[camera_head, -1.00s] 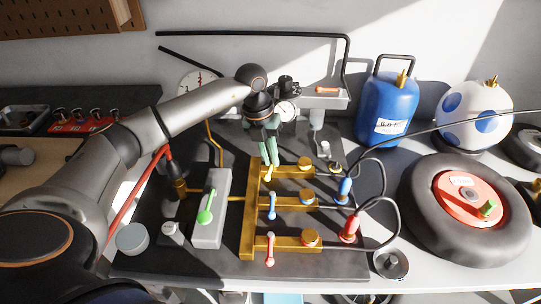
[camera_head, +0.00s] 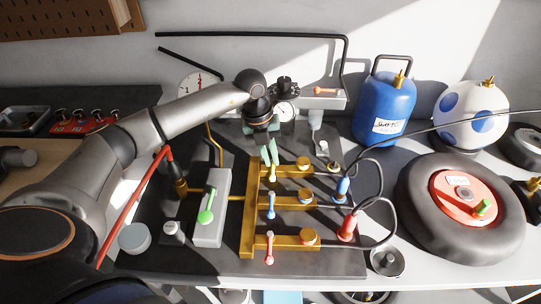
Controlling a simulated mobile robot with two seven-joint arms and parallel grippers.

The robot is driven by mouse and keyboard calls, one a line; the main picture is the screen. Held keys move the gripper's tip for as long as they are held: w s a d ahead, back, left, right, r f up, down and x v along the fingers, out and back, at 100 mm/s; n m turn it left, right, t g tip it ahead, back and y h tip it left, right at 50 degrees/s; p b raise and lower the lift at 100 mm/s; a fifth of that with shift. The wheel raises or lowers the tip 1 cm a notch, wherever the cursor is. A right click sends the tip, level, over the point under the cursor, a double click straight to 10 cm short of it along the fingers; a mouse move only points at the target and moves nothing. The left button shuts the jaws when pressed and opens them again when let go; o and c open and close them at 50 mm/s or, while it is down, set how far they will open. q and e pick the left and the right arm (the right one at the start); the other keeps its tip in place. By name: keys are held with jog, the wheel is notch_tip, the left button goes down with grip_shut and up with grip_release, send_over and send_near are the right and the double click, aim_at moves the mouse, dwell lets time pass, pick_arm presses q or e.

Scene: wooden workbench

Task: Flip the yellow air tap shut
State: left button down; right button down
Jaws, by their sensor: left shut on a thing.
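The yellow air tap (camera_head: 272,174) is a small lever at the left end of the far branch of the brass manifold (camera_head: 247,222). My left gripper (camera_head: 269,160) reaches down from behind with its pale green fingers shut on the yellow lever. The fingers hide the lever's upper part, so its exact angle is hard to tell. The blue tap (camera_head: 271,205) and the red tap (camera_head: 269,248) sit on the middle and near branches, apart from the gripper. My right gripper is not in view.
A grey block with a green lever (camera_head: 207,210) stands left of the manifold. Hoses run from the blue connector (camera_head: 342,188) and red connector (camera_head: 347,228). A gauge (camera_head: 285,111) is behind the gripper. A blue tank (camera_head: 384,108) and a tyre (camera_head: 420,205) stand right.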

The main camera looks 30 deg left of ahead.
pick_arm(q)
jog(key=c, duration=0.9)
grip_release()
jog(key=shift+r, duration=0.1)
jog(key=r, duration=0.4)
jog(key=s+a+r, duration=0.1)
jog(key=r, duration=0.3)
jog(key=a+r, duration=0.1)
jog(key=r, duration=0.3)
jog(key=shift+s+r+b, duration=0.1)
jog(key=shift+s+b, duration=0.05)
jog(key=shift+b, duration=0.15)
